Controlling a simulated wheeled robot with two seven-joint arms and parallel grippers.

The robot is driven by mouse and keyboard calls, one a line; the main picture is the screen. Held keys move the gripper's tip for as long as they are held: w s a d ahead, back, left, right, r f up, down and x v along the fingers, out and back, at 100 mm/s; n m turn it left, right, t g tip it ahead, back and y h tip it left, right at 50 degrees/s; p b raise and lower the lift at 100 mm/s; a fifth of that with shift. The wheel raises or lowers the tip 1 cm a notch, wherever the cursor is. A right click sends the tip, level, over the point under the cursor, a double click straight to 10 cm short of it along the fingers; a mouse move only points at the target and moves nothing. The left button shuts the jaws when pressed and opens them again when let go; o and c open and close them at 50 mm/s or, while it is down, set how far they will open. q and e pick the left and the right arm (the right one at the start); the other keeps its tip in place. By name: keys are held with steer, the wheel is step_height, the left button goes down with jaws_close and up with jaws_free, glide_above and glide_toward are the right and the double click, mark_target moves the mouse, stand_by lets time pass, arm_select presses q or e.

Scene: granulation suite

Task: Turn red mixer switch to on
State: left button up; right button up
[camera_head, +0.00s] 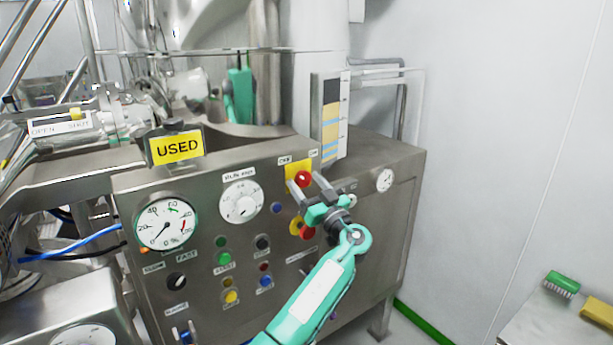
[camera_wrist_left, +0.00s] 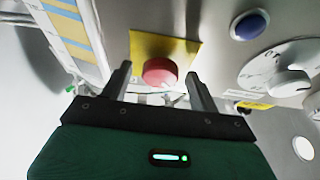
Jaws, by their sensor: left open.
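The red mixer switch (camera_head: 303,179) is a round red knob on a yellow square plate near the top right of the steel control panel (camera_head: 330,255). My left gripper (camera_head: 309,188) is in front of it with jaws open, one finger on each side of the knob in the picture. In the left wrist view the red switch (camera_wrist_left: 160,71) shows between the two open fingertips (camera_wrist_left: 158,80), with the yellow plate behind it. I cannot tell whether the fingers touch it. The labels above the switch are too small to read surely. My right gripper is not in view.
A second red knob on yellow (camera_head: 305,231) sits just below, partly behind my gripper. A white dial (camera_head: 241,202), a blue button (camera_head: 278,208) and a gauge (camera_head: 166,226) are to the left. A yellow USED sign (camera_head: 178,146) stands on the panel top.

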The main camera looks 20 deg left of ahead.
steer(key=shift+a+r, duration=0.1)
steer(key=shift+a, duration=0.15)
